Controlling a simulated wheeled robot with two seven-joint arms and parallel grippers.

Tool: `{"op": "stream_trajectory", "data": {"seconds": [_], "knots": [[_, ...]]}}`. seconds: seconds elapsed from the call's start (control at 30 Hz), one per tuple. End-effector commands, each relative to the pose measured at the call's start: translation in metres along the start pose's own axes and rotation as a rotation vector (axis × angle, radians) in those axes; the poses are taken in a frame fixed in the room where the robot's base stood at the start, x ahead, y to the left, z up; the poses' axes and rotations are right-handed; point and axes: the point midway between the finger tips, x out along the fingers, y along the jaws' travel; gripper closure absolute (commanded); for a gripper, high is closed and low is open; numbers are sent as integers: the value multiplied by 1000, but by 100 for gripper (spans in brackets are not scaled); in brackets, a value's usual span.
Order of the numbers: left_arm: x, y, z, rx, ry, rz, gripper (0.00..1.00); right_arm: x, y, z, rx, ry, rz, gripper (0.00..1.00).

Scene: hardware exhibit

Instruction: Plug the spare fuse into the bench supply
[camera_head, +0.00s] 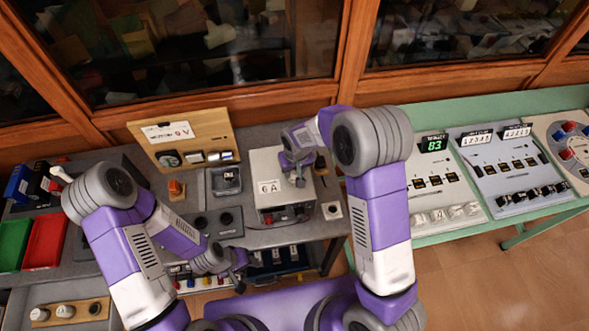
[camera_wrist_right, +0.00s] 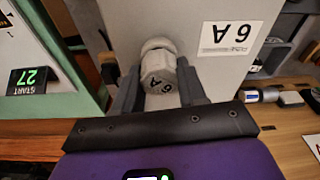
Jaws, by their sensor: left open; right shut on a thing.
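The bench supply (camera_head: 268,165) is a pale grey box on the grey bench, with a "6 A" label on its face. My right gripper (camera_head: 297,172) is at the supply. My left gripper (camera_head: 238,283) is open and low near the bench's front edge, apart from the supply.
A red bin (camera_head: 45,240) and a green bin (camera_head: 14,243) are at the far left. A green table (camera_head: 440,116) with counter panels stands at right. Glass cabinets line the back.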

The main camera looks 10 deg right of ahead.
Motion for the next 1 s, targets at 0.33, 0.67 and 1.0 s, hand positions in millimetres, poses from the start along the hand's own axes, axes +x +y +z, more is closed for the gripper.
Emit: {"op": "stream_trajectory", "data": {"seconds": [0.33,0.67,1.0], "knots": [[0,0,0,0,0,0,57,0,0,0,0,1,0,89],[3,-1,0,0,0,0,57,2,0,0,0,0,0,89],[4,-2,0,0,0,0,57,4,0,0,0,1,0,41]]}}
